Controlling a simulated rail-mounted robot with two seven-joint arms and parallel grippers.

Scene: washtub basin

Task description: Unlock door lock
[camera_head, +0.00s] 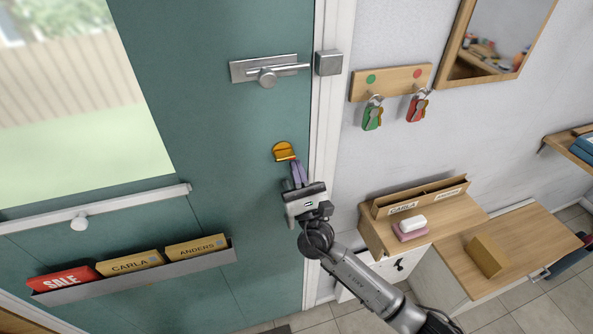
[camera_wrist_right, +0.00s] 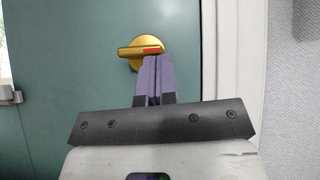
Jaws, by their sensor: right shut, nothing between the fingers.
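The door (camera_head: 215,140) is teal and appears closed. Its brass lock (camera_head: 283,151) is a round plate with a thumb turn, below the silver handle (camera_head: 268,74). In the right wrist view the lock (camera_wrist_right: 140,42) shows its turn lying roughly level, with a red mark on the right part. My right gripper (camera_head: 294,163) points up at the lock from below. Its purple fingers are shut and empty, and in the right wrist view the fingertips (camera_wrist_right: 153,62) overlap the turn's right part. I cannot tell whether they touch it. My left gripper is not in view.
A grey latch box (camera_head: 328,63) sits on the white frame beside the handle. A file rack (camera_head: 140,272) and a white rail (camera_head: 100,208) are on the door. Right of the door are a key rack (camera_head: 390,83) and a wooden cabinet top (camera_head: 440,235).

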